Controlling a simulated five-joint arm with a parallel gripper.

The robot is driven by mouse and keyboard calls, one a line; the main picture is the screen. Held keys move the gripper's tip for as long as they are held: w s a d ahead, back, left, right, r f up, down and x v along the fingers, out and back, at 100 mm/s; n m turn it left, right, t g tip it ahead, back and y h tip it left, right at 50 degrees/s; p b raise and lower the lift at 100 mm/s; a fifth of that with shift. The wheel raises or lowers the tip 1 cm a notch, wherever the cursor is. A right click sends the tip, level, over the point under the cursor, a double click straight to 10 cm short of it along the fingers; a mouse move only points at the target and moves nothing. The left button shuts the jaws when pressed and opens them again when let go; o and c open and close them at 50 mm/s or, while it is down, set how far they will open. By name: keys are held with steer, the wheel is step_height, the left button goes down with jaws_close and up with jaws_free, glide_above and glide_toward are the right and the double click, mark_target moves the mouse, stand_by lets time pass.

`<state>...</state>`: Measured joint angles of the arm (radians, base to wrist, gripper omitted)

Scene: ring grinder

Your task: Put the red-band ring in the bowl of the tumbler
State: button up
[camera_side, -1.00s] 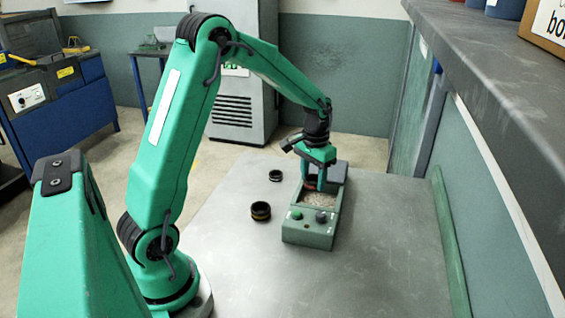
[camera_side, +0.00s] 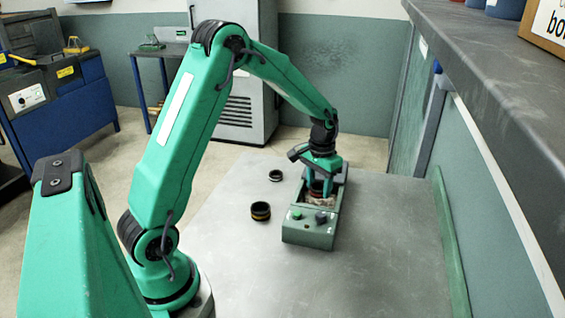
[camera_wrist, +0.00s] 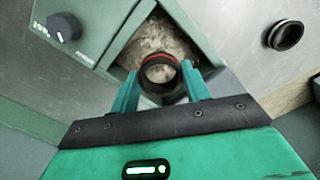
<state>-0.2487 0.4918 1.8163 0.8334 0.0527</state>
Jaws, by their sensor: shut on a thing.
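The red-band ring (camera_wrist: 159,59), dark with a red stripe near its top, is held between the two green fingers of my gripper (camera_wrist: 160,84) in the wrist view. My gripper (camera_side: 317,184) points down over the tumbler (camera_side: 308,236), a green box with a bowl (camera_wrist: 158,33) of pale grainy media. The ring is within the bowl's outline, low over or touching the media; I cannot tell which. In the side view the fingers and ring are partly hidden by the tumbler's walls and my wrist.
A dark ring with a yellow band (camera_side: 261,211) and a smaller dark ring with a pale band (camera_side: 275,175) stand on the grey table (camera_side: 375,255), left of the tumbler. The tumbler's front has a green button (camera_side: 297,215) and a dark knob (camera_side: 321,217). The table's right side is clear.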

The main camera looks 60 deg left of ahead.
steer(key=shift+f, duration=1.4)
steer(key=o, duration=1.1)
steer(key=shift+r, duration=3.9)
